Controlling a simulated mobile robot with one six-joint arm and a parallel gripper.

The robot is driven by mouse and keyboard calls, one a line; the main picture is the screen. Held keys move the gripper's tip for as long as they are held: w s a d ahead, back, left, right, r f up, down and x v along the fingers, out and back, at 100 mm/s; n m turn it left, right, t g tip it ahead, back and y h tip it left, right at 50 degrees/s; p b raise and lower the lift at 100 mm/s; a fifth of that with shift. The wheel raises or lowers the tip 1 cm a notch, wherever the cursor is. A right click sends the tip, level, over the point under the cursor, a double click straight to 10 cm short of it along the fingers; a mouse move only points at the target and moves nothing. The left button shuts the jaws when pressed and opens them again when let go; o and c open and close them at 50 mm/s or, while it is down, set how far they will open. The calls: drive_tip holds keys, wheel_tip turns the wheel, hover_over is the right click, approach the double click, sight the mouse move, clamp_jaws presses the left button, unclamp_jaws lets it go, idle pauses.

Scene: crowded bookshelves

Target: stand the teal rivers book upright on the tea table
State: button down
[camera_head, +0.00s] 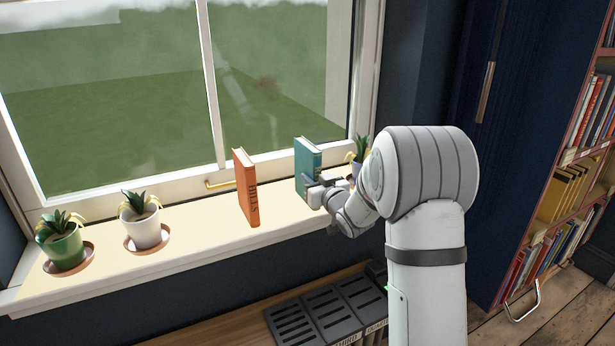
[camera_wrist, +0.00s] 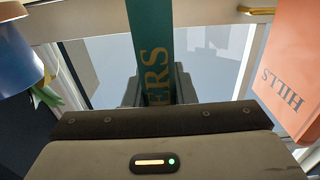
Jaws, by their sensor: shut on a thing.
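The teal book (camera_head: 307,160) stands upright at the window sill in the head view, right of the orange book. In the wrist view the teal book (camera_wrist: 152,45) shows its spine with the letters "ERS" between my fingers. My gripper (camera_head: 318,190) is shut on the lower part of the teal book. It also shows in the wrist view (camera_wrist: 158,88). Whether the book's bottom touches the sill is hidden by my gripper. I cannot make out the tea table in either view.
An orange "HILLS" book (camera_head: 247,188) stands on the sill (camera_head: 190,238). Potted plants (camera_head: 64,240) (camera_head: 141,218) stand at the left, another (camera_head: 358,153) behind my arm. A dark slotted box (camera_head: 335,308) is below the sill. A bookshelf (camera_head: 560,200) stands at the right.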

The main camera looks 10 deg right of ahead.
drive_tip(key=shift+r, duration=0.35)
drive_tip(key=b+v, duration=0.3)
drive_tip(key=v, duration=1.4)
drive_tip(key=shift+s, duration=0.2)
idle(0.6)
drive_tip(key=shift+d, duration=0.1)
idle(1.0)
